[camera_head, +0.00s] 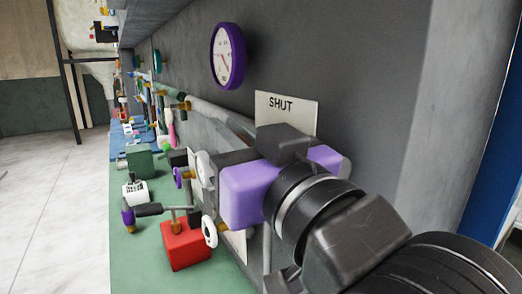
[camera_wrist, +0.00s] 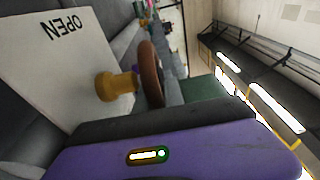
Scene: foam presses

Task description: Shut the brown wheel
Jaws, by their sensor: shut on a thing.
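The brown wheel (camera_wrist: 152,72) shows nearly edge-on in the wrist view, on a brass stem (camera_wrist: 117,87) that comes out from the wall side. Its near rim meets the dark jaw part of my gripper (camera_wrist: 154,108), which is shut on it; the exact contact is partly hidden. A plate reading OPEN (camera_wrist: 62,65) appears upside down to the left of the wheel. In the head view my purple gripper body (camera_head: 252,198) is close to the wall, under a plate reading SHUT (camera_head: 300,108). The brown wheel cannot be made out there.
Two white wheels (camera_head: 205,169) (camera_head: 210,231) stand left of my gripper in the head view. A red box (camera_head: 185,247) and a green box (camera_head: 140,163) are on the green bench (camera_head: 125,277). A purple clock (camera_head: 227,55) hangs above. Open floor (camera_head: 50,200) lies at left.

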